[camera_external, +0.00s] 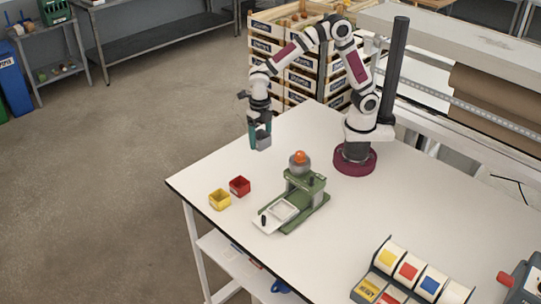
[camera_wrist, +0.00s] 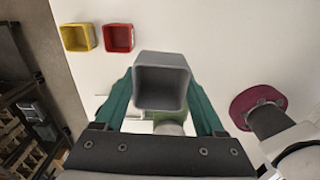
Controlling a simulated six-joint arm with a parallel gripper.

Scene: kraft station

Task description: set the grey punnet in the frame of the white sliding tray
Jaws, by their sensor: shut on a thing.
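My gripper (camera_external: 260,129) is shut on the grey punnet (camera_external: 264,142) and holds it near the table's far left edge. In the wrist view the punnet (camera_wrist: 162,82) sits between the two green fingers, its open top facing the camera. The white sliding tray (camera_external: 276,214) with its square frame sticks out from the front left of the green machine (camera_external: 306,196). The frame looks empty. In the wrist view the punnet and gripper hide most of the machine.
A red punnet (camera_external: 240,186) and a yellow punnet (camera_external: 220,199) stand on the table left of the machine. An orange-red round thing (camera_external: 300,157) sits on top of the machine. A rack with coloured labels (camera_external: 412,272) stands at the front right. The table between is clear.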

